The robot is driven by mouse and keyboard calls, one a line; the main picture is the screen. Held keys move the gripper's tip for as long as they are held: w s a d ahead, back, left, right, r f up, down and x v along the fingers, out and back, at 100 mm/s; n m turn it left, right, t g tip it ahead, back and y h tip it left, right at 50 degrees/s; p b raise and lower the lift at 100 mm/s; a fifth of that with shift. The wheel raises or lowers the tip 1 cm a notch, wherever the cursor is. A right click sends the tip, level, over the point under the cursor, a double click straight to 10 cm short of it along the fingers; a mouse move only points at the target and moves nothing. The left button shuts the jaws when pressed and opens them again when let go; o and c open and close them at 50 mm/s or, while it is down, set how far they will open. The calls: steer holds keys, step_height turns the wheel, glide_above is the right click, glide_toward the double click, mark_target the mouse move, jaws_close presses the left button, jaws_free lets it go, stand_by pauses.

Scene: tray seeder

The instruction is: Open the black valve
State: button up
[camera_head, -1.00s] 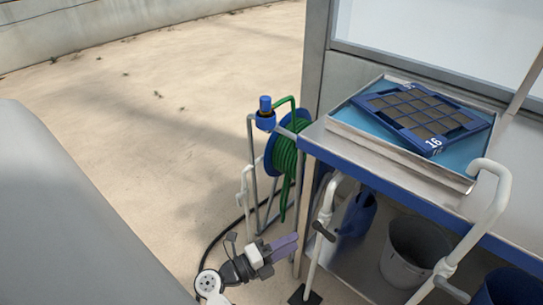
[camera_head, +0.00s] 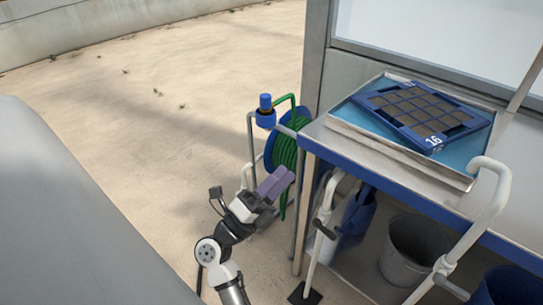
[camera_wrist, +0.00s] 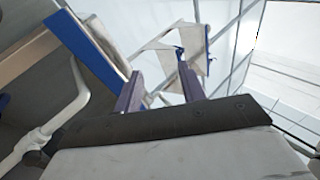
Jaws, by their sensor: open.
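A white standpipe (camera_head: 329,203) rises at the front left corner of the bench, with a dark valve handle (camera_head: 324,230) on it. A second dark handle (camera_head: 451,289) sits on the white pipe farther right. I cannot tell which is the black valve. My gripper (camera_head: 278,180), with purple fingers, is open and empty. It is up and left of the nearer handle, in front of the hose reel, apart from both handles. In the wrist view, the fingers (camera_wrist: 160,84) are spread, and a white pipe (camera_wrist: 58,122) with a dark part (camera_wrist: 36,158) shows at left.
A green hose reel (camera_head: 284,152) with a blue-capped fitting (camera_head: 265,112) stands left of the bench (camera_head: 375,150). The bench holds a metal tray (camera_head: 340,126) with a blue seed tray (camera_head: 425,140). Buckets (camera_head: 415,245) stand on the lower shelf. Open floor lies left.

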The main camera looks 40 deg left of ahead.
step_height(320, 180, up, 7)
steer(key=s+t, duration=0.2)
steer(key=shift+a+r+t+h, duration=0.2)
steer(key=shift+a+t+h, duration=0.1)
steer(key=shift+h, duration=0.1)
